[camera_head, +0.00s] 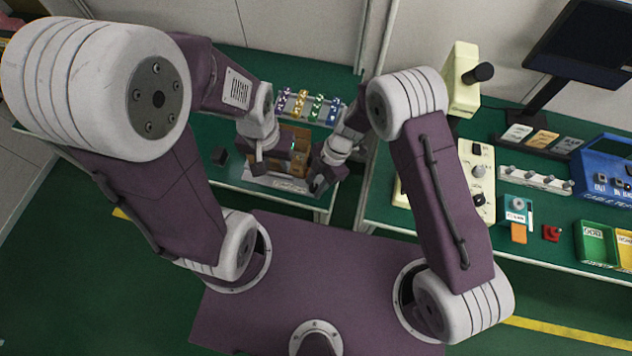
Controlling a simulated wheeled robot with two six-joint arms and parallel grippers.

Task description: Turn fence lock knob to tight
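My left gripper (271,163) is over the green bench at the upper middle, close to a brown wooden block-like fixture (300,152). My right gripper (318,182) is just right of and below it, at the fixture's right side. A pale plate (277,183) with markings lies under the grippers. Both grippers are small and partly hidden by their own wrists, so I cannot tell how their fingers stand or whether they touch anything. I cannot make out the fence lock knob for certain; the grippers and arms cover part of the fixture.
Behind the fixture is a rack of coloured knobs (300,104). A small black block (219,156) lies left.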

